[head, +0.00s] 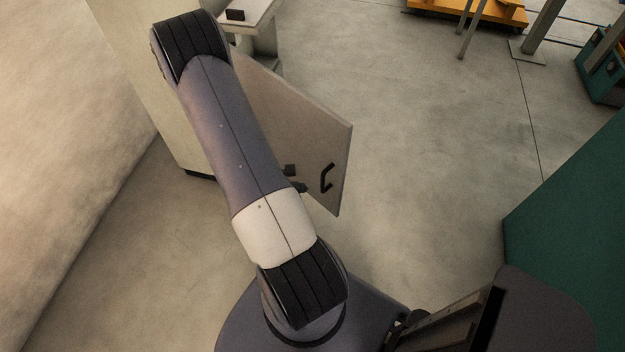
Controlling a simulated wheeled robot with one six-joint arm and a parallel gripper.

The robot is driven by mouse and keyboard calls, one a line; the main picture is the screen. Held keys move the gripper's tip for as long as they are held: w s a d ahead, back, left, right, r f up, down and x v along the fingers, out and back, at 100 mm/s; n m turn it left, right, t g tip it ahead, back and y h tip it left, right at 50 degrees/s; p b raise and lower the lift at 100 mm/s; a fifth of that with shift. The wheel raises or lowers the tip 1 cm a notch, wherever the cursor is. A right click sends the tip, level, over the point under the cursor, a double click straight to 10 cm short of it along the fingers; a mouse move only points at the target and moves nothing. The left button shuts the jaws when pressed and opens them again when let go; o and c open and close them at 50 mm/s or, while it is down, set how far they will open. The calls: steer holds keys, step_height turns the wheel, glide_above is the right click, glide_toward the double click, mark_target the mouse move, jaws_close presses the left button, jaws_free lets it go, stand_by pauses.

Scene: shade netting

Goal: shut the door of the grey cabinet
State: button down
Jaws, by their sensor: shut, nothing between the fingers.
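The grey cabinet (137,75) stands at the upper left, partly hidden behind my arm. Its door (300,115) stands open, swung out to the right of the cabinet over the floor. A black handle (327,178) sits on the door's visible face near its free edge. My gripper (296,184) shows only as small dark parts at the right side of my forearm, in front of the door and left of the handle. It is shut and holds nothing. The arm hides most of it, and I cannot tell whether it touches the door.
A pale table (254,14) with a small black object (235,15) stands behind the door. A green surface (570,195) is at the right. A teal crate (604,70) and an orange platform (480,9) are farther back. Floor right of the door is clear.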

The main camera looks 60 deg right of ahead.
steer(key=d, duration=0.1)
steer(key=s+d+p, duration=0.1)
steer(key=d, duration=0.2)
steer(key=shift+s+d+f, duration=0.15)
steer(key=shift+s+f, duration=0.2)
steer(key=shift+s, duration=0.05)
steer(key=shift+d, duration=0.1)
